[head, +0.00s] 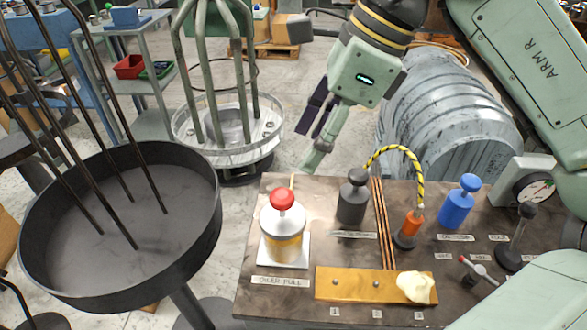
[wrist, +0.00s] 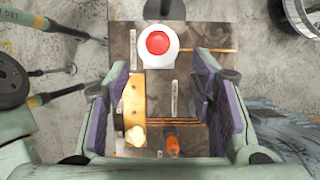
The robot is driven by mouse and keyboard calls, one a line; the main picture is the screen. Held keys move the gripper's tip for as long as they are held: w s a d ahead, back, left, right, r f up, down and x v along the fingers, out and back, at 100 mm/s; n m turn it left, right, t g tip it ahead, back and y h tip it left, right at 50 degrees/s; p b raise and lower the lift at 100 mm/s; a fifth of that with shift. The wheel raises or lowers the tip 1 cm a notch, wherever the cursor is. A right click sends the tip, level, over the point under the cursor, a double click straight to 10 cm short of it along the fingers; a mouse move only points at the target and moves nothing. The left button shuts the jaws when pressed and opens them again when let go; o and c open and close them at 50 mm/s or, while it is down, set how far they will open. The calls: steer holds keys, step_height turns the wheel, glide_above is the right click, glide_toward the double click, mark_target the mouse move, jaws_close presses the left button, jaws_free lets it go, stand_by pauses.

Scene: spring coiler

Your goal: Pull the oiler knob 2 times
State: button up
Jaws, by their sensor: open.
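The oiler (head: 283,240) stands upright on a white base at the left of the bench panel. Its red knob (head: 283,199) is on top of a white cap, and a label reading "OILER PULL" is in front of it. In the wrist view the red knob (wrist: 158,43) shows from above, beyond my fingertips and between their lines. My gripper (head: 318,125) is open and empty. It is above and behind the panel's back edge, up and to the right of the knob, and apart from it. Its purple-padded fingers also show in the wrist view (wrist: 167,95).
Beside the oiler stand a dark grey knob (head: 352,197), an orange plug with a striped cable (head: 411,227), a blue cylinder (head: 461,202) and a black lever (head: 515,240). A brass bar (head: 365,284) with a pale cloth lies in front. A large round pan (head: 120,220) is left.

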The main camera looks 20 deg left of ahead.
mark_target(282, 194)
steer(key=p+x, duration=0.1)
steer(key=x, duration=0.9)
steer(key=shift+s+a, duration=0.1)
steer(key=shift+s, duration=0.1)
steer(key=shift+c, duration=0.2)
